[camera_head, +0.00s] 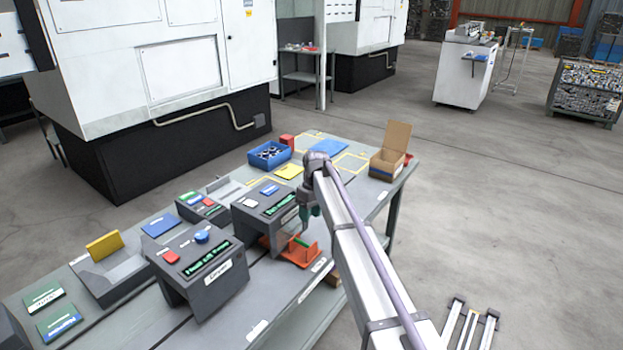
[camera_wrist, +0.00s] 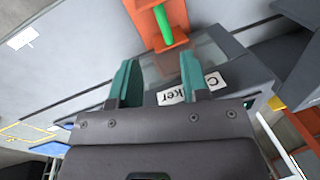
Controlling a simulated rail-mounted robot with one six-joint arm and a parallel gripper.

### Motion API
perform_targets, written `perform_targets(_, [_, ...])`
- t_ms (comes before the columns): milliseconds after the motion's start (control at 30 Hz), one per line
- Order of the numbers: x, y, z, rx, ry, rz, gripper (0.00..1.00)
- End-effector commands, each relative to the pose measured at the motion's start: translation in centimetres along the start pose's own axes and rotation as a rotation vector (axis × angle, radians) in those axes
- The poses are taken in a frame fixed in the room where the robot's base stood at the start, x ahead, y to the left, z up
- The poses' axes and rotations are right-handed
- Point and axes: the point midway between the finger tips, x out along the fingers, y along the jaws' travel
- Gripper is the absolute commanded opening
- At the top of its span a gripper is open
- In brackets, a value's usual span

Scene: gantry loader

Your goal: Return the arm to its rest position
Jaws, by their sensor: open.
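My gripper (camera_wrist: 160,83) shows in the wrist view with two teal fingers set apart and nothing between them. In the head view my gripper (camera_head: 305,222) points down above the table, near an orange fixture (camera_head: 301,256) and beside a dark grey box with a green display (camera_head: 277,207). A green piece (camera_wrist: 162,27) lies in the orange fixture (camera_wrist: 180,14), ahead of the fingers and apart from them. My arm stretches from the lower right of the head view to the table.
A second grey box with a green display (camera_head: 213,271) stands to the left. A blue bin (camera_head: 269,155) and an open cardboard box (camera_head: 391,151) stand toward the back of the table. White machines (camera_head: 180,50) stand behind. The floor at right is mostly clear.

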Motion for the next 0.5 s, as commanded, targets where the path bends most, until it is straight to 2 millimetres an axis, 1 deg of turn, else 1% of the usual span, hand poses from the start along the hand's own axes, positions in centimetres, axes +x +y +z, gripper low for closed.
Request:
perform_targets(33, [0.5, -2.1, 3.8, 0.095, 0.004, 0.02, 0.42])
perform_targets(67, [0.8, -3.0, 6.1, 0.161, 0.01, 0.033, 0.42])
perform_targets(100, [1.1, -4.2, 9.6, 0.25, 0.019, 0.052, 0.42])
perform_targets(167, [1.5, -5.9, 15.4, 0.386, 0.034, 0.078, 0.42])
perform_targets(200, [1.9, -7.1, 19.3, 0.471, 0.045, 0.096, 0.42])
perform_targets(267, [2.3, -8.9, 24.7, 0.584, 0.061, 0.118, 0.42])
perform_targets(300, [2.6, -9.9, 28.0, 0.647, 0.071, 0.131, 0.42])
perform_targets(400, [3.1, -12.3, 34.4, 0.746, 0.085, 0.152, 0.42])
perform_targets(500, [3.4, -13.3, 37.9, 0.781, 0.087, 0.159, 0.42])
